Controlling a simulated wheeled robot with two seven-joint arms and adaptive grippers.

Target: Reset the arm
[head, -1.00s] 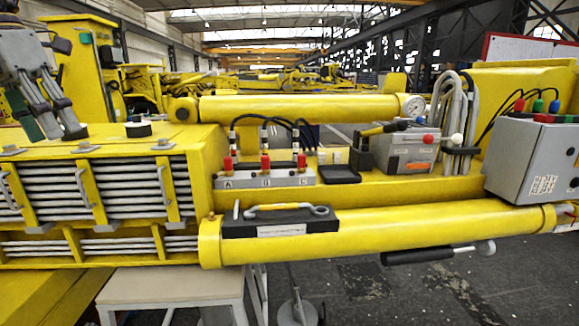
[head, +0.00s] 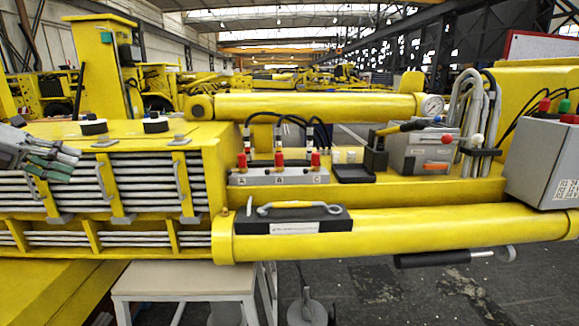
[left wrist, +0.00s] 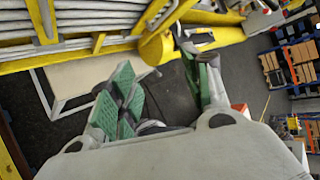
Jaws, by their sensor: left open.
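My left gripper (head: 62,160) is at the left edge of the head view, in front of the yellow box of stacked grey bars (head: 140,185). It is open, with nothing between its fingers. In the left wrist view its green-padded fingers (left wrist: 165,95) are spread apart, with the grey floor showing between them. My right gripper does not show in either view.
The yellow boom cylinder (head: 400,232) runs across the middle right. A valve block with red knobs (head: 280,175), a black tray (head: 353,173) and a grey control box (head: 545,162) sit above it.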

